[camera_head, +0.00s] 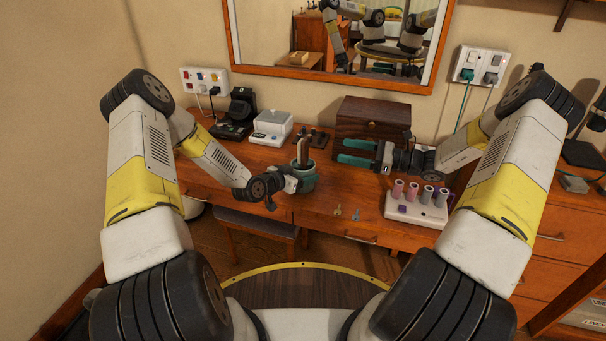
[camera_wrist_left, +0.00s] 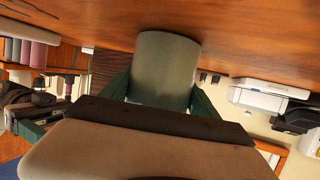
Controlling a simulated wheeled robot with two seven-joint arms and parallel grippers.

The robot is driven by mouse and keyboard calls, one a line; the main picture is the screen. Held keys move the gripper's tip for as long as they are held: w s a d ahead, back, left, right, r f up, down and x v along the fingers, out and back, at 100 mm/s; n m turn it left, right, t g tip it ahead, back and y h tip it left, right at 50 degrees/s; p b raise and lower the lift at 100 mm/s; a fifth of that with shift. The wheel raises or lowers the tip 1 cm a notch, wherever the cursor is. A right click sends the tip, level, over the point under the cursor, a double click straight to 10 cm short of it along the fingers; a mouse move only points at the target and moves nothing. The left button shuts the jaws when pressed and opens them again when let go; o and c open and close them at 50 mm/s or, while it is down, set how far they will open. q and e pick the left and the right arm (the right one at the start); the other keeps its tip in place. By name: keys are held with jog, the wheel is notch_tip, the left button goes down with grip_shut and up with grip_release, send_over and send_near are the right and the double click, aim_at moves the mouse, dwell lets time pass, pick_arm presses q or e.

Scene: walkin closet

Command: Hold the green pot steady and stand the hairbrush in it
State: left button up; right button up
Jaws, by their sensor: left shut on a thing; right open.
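The green pot (camera_head: 306,184) stands on the wooden desk near its front edge. My left gripper (camera_head: 294,182) is shut on the pot from the left. In the left wrist view the pot (camera_wrist_left: 166,70) sits between the two green fingers, and the picture is upside down. The hairbrush (camera_head: 303,150), dark brown, shows upright in the pot's mouth; its lower end is hidden inside. My right gripper (camera_head: 350,151) is open and empty to the right of the brush, its green fingers pointing left, apart from it.
A dark wooden box (camera_head: 371,120) stands behind my right gripper. A white tray (camera_head: 415,208) with several coloured rolls is at the right. Small keys (camera_head: 346,213) lie near the front edge. A white-lidded device (camera_head: 272,126) and a black device (camera_head: 239,112) stand at the back left.

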pick_arm(q)
jog(key=o, duration=1.9)
